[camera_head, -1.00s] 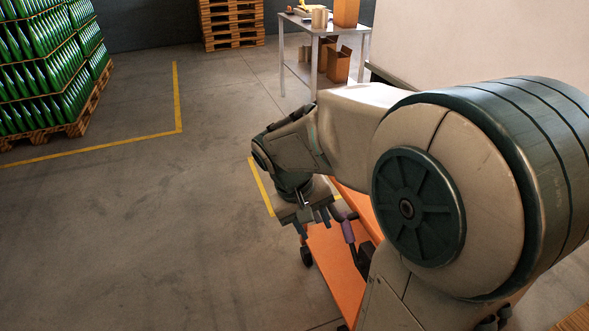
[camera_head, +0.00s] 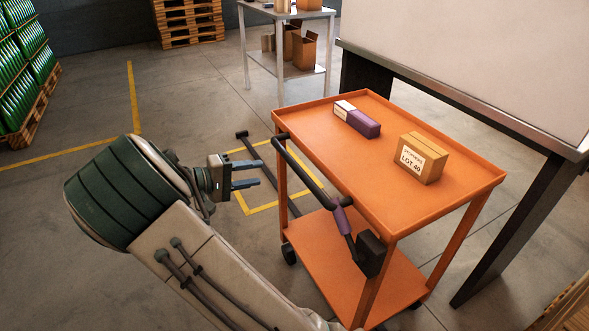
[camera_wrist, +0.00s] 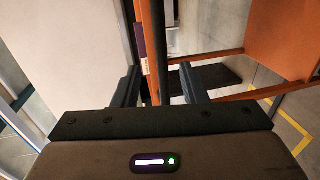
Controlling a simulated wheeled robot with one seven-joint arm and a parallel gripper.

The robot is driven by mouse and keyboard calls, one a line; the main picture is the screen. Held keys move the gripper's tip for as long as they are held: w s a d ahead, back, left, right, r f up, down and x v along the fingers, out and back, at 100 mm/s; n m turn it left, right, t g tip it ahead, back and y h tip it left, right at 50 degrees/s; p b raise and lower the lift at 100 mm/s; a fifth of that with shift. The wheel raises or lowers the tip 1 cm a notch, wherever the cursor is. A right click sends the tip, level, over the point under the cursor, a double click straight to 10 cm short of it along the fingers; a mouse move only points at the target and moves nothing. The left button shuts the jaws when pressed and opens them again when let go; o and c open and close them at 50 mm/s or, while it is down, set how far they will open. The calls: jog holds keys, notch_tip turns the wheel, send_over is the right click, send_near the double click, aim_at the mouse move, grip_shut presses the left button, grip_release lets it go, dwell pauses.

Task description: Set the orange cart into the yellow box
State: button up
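The orange cart (camera_head: 345,185) stands upright on its wheels at the right of the head view, with a dark handle bar (camera_head: 304,172) along its left side. The yellow box (camera_head: 262,207) is a taped outline on the floor behind and left of the cart. The cart hides part of it, so I cannot tell how far they overlap. My gripper (camera_head: 259,174) is open and empty, left of the handle and pointing at it. In the wrist view the handle bar (camera_wrist: 159,50) shows between the open fingers, apart from them.
A purple-and-white box (camera_head: 358,119) and a carton (camera_head: 423,158) sit on the cart's top. A dark bar (camera_head: 265,170) crosses the yellow outline. A large white panel on dark legs (camera_head: 515,220) stands right of the cart.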

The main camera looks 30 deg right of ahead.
aim_at(293, 168)
jog(key=d, duration=0.4)
jog(key=d+f+b, duration=0.1)
jog(key=d, duration=0.3)
jog(key=d+f, duration=0.1)
jog(key=d, duration=0.3)
jog(key=shift+w+d+f+b, duration=0.15)
jog(key=shift+d+f+b, duration=0.1)
jog(key=shift+d+b, duration=0.15)
grip_shut()
